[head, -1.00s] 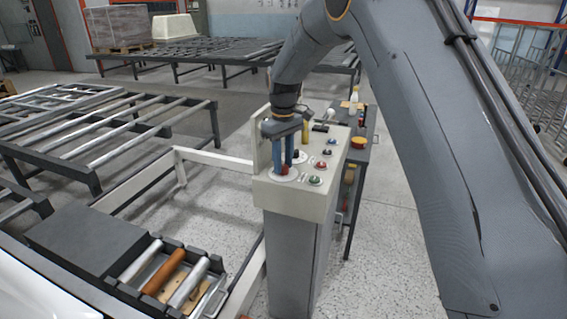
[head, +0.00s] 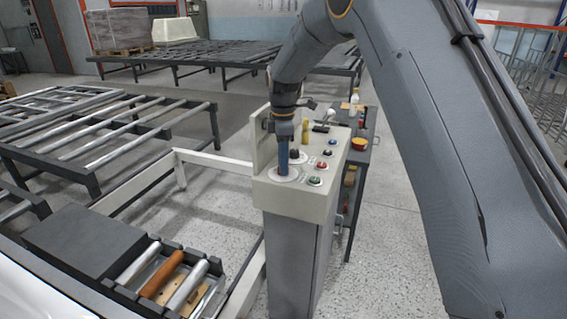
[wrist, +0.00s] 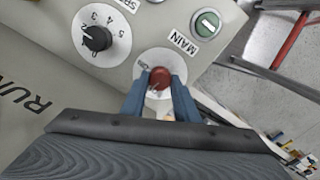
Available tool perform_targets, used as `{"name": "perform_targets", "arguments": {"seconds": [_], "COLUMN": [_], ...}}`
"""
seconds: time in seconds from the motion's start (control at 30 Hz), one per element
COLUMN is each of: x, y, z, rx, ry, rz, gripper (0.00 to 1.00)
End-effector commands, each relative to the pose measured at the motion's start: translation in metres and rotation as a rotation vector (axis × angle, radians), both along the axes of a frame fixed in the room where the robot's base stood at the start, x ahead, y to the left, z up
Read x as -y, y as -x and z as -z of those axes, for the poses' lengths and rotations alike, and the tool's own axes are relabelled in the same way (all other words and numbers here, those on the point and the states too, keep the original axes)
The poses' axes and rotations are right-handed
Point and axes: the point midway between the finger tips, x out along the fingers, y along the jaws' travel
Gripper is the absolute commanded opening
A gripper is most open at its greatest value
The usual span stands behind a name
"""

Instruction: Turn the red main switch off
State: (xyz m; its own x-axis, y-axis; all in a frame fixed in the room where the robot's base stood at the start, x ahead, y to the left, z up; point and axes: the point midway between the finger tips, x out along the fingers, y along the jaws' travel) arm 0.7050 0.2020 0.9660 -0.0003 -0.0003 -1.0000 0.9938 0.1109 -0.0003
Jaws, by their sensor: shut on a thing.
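The red main switch (wrist: 159,78) is a round red knob on a pale disc with ON/OFF-type lettering, beside the word MAIN on the control panel (wrist: 110,20). In the wrist view my gripper (wrist: 160,88) has its two blue fingers on either side of the knob, shut on it. In the head view my gripper (head: 284,172) points straight down at the near left corner of the panel top (head: 330,197). There its fingers hide the red switch. The knob's exact angle is hard to read.
A black speed dial (wrist: 96,38) and a green button (wrist: 206,23) lie close by on the panel. More buttons, such as a red one (head: 321,166), stand to the right. A roller conveyor (head: 90,125) is at left; a tray of rollers (head: 165,275) is in front.

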Motion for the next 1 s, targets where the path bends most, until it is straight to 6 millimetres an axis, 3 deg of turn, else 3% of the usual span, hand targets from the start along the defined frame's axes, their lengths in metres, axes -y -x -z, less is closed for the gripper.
{"name": "perform_targets", "arguments": {"seconds": [0.4,0.97,1.0], "x": [-0.0009,-0.0010,-0.0010], "y": [-0.0005,-0.0004,-0.0004], "z": [-0.0014,-0.0016,-0.0016], "rx": [0.003,0.003,0.003], "ry": [-0.001,-0.001,-0.001], "rz": [-0.199,-0.231,-0.231], "gripper": [0.05,0.05,0.29]}}
